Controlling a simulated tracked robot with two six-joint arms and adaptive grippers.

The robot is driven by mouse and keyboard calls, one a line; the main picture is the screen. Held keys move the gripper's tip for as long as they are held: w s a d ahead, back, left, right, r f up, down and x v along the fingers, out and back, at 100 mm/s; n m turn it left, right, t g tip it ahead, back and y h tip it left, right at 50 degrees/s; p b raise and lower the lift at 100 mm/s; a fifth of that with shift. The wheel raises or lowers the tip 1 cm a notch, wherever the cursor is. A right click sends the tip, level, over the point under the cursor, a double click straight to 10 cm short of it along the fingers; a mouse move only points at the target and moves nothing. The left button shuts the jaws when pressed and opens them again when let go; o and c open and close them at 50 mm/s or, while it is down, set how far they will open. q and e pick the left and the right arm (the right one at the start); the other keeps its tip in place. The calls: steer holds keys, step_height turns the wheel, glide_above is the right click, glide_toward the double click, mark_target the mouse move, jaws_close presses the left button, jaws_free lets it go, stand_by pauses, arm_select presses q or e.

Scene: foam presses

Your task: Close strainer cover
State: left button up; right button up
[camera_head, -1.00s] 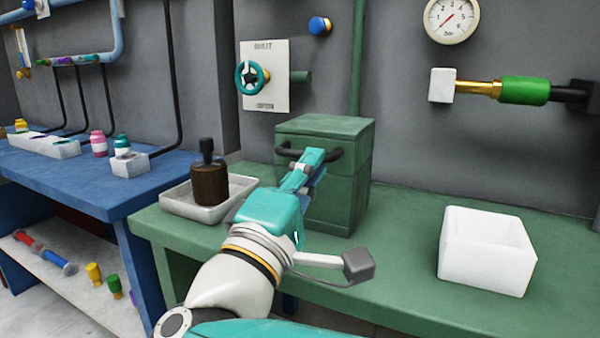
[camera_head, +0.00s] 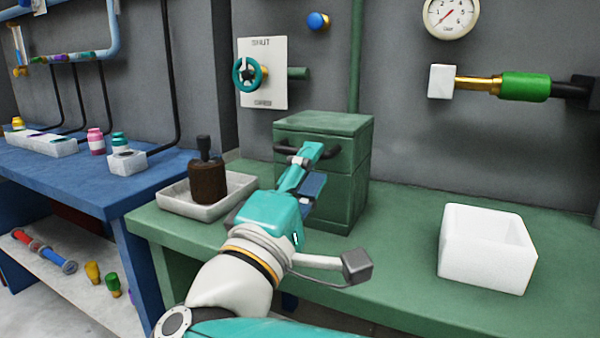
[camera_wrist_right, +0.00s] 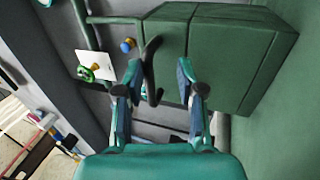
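The strainer is a green box (camera_head: 352,188) on the green bench, with its cover (camera_head: 345,128) as the upper block. The cover sits flat and level, and a thin seam runs between it and the body. A dark curved handle (camera_head: 288,151) is on the cover's front. My right gripper (camera_head: 315,165) is in front of the box at the handle. In the right wrist view its fingers (camera_wrist_right: 160,78) are spread apart, with the handle (camera_wrist_right: 152,70) showing between them, closer to the left finger. Whether a finger touches it I cannot tell. My left gripper is out of view.
A white tray (camera_head: 172,203) with a brown bottle (camera_head: 208,182) stands left of the box. A white open bin (camera_head: 470,268) stands at the right. A valve wheel (camera_head: 250,74) is on the wall behind. Bench space between box and bin is free.

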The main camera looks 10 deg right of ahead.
step_height(320, 180, up, 10)
stand_by(0.6)
